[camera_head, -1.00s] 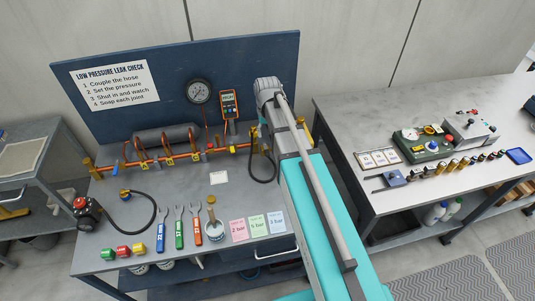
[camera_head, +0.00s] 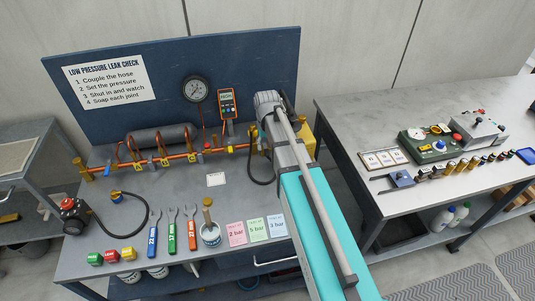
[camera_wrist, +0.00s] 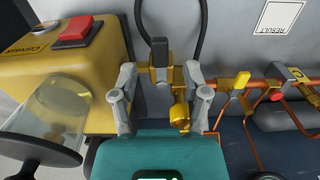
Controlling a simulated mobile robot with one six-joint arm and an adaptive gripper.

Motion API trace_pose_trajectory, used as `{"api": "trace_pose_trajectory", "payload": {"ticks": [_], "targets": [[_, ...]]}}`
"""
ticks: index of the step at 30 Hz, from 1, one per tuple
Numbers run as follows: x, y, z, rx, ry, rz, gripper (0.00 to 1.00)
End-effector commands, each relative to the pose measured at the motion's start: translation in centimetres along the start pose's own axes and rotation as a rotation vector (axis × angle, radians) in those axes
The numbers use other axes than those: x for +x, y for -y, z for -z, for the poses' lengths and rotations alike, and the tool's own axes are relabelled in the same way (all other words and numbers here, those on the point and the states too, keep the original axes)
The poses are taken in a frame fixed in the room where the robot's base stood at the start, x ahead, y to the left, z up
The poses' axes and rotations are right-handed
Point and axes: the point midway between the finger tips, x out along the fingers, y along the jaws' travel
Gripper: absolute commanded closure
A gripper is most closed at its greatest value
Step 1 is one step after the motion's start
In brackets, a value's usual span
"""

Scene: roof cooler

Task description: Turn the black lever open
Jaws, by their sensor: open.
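The black lever (camera_wrist: 160,52) stands on a brass valve body (camera_wrist: 180,76) in the wrist view, pointing toward the top of the picture. My gripper (camera_wrist: 160,72) is open, with one grey finger on each side of the lever and valve. The lever lies between the fingertips, and a gap shows on both sides. I cannot tell how high the fingertips are relative to it. A black hose (camera_wrist: 140,20) loops behind the lever. In the head view my arm hides the lever and fingertips.
A yellow box (camera_wrist: 100,60) with a red button (camera_wrist: 76,30) and a clear jar (camera_wrist: 52,112) stand close left of my gripper. Copper pipes with a yellow lever (camera_wrist: 241,80) run to the right. A gauge (camera_head: 195,89) hangs on the back panel.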

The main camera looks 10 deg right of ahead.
Motion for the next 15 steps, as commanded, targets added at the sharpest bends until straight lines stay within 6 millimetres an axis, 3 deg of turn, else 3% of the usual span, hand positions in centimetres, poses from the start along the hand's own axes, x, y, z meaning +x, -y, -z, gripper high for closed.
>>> {"api": "trace_pose_trajectory", "payload": {"ticks": [6,15], "targets": [[1.8,0.0,0.0,0.0,0.0,0.0,0.4],[2.5,0.0,0.0,0.0,0.0,0.0,0.4]]}}
